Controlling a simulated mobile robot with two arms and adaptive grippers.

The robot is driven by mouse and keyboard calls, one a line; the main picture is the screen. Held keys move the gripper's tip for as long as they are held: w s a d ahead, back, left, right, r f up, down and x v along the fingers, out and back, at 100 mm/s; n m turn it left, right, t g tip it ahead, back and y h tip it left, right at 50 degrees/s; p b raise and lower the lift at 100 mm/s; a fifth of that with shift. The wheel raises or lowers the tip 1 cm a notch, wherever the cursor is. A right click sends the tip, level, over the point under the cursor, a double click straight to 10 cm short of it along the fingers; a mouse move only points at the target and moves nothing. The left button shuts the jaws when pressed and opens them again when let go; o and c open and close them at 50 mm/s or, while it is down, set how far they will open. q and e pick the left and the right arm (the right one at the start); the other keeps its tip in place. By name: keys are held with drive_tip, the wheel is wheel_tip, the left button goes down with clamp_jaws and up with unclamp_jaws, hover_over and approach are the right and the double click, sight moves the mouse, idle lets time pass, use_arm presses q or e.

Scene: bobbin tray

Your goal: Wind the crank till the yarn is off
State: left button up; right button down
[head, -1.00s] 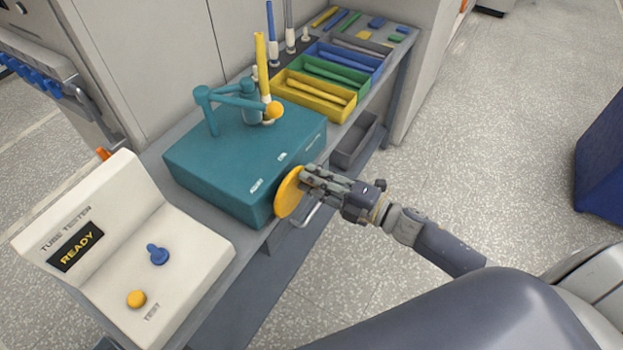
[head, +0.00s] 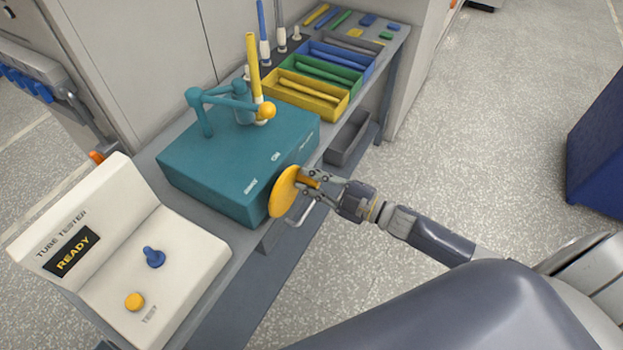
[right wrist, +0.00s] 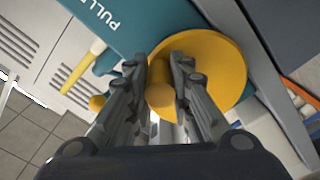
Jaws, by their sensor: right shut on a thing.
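The teal winder box (head: 225,165) stands on the grey bench. A yellow crank disc (head: 282,194) is on its near right side and also shows in the right wrist view (right wrist: 215,70). A yellow tube (head: 252,60) stands upright at the back of the box, beside a yellow ball (head: 265,111) and a teal jointed arm (head: 225,98). No loose yarn can be made out. My right gripper (head: 307,180) is shut on the crank's yellow knob (right wrist: 161,98), with a finger on either side of it. My left gripper is out of view.
A cream tube tester (head: 175,255) reading READY stands at the front left. Yellow (head: 345,108), green and blue trays with tubes sit behind the box. A grey bin (head: 330,152) hangs at the bench edge.

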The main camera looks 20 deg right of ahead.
drive_tip(key=shift+a, duration=0.1)
idle(0.3)
drive_tip(key=c, duration=1.4)
unclamp_jaws()
drive_tip(key=v, duration=1.2)
